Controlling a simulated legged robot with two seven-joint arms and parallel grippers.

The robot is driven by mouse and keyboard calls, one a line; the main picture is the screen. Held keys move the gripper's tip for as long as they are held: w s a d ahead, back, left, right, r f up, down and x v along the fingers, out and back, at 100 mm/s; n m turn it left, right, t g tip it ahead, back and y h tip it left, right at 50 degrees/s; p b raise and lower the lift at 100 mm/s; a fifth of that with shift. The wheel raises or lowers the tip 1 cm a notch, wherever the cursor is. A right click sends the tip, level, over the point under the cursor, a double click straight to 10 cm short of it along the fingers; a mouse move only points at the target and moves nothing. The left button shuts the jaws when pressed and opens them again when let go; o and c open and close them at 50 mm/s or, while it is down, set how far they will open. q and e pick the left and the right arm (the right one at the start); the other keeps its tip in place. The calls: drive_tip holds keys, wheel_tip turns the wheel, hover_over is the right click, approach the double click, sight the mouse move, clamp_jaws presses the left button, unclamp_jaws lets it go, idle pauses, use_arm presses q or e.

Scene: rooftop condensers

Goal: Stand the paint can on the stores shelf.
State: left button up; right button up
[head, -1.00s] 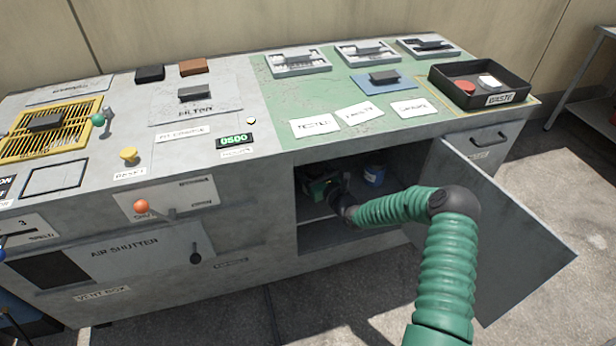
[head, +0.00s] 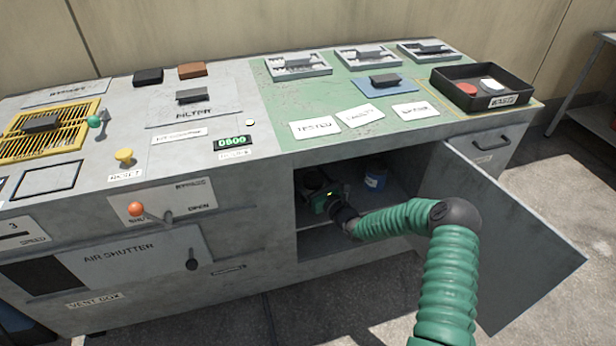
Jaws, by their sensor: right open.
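The paint can (head: 375,178) is a small blue can with a paler top, standing inside the open cabinet. It appears upright on the shelf (head: 385,200) in there, in shadow. My right gripper (head: 315,184) is inside the same cabinet, left of the can and apart from it. It is open and holds nothing that I can see. Its fingertips are dark and hard to make out. My right forearm covers part of the cabinet opening and the shelf's right side. My left gripper is not in view.
The cabinet door (head: 510,235) stands wide open on the right, beside my right arm. The bench top above carries a black waste tray (head: 482,105), several grey trays and paper labels. An orange-knobbed lever (head: 136,209) sticks out of the front left of the opening.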

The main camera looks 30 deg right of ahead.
drive_tip(key=s+p, duration=0.2)
drive_tip(key=s, duration=0.3)
drive_tip(key=s+p, duration=0.3)
drive_tip(key=s, duration=0.3)
drive_tip(key=shift+d+r, duration=0.2)
drive_tip(key=shift+s+f, duration=0.15)
drive_tip(key=shift+s, duration=0.1)
